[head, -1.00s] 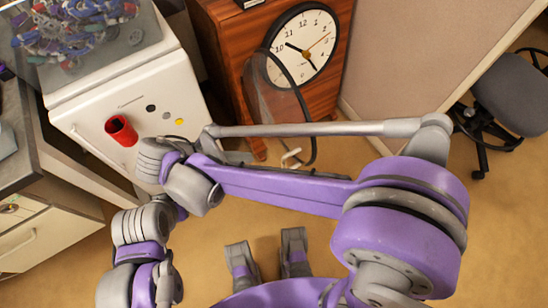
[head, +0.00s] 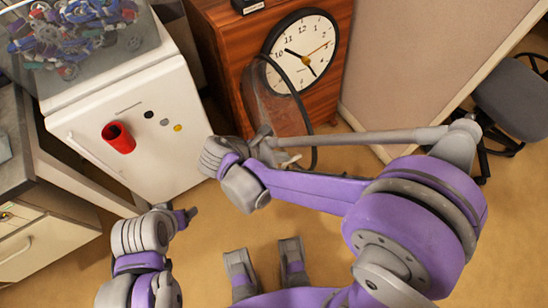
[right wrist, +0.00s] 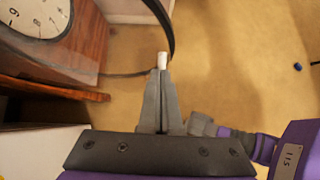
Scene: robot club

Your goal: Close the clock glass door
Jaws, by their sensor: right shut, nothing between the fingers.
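The clock (head: 301,50) is set in the front of a wooden cabinet and shows a white dial with a black ring. Its round glass door (head: 285,105), with a black rim, stands swung open in front of the cabinet. A small pale handle (head: 291,161) sits low on the door. My right gripper (head: 264,132) is shut and empty beside the door's lower part. In the right wrist view, the shut fingertips (right wrist: 162,70) line up with the white handle (right wrist: 162,60); I cannot tell whether they touch. My left gripper (head: 189,215) is low at the left, its jaws unclear.
A beige partition (head: 420,70) and a grey chair (head: 515,95) are at the right. Brown floor is clear below the door.

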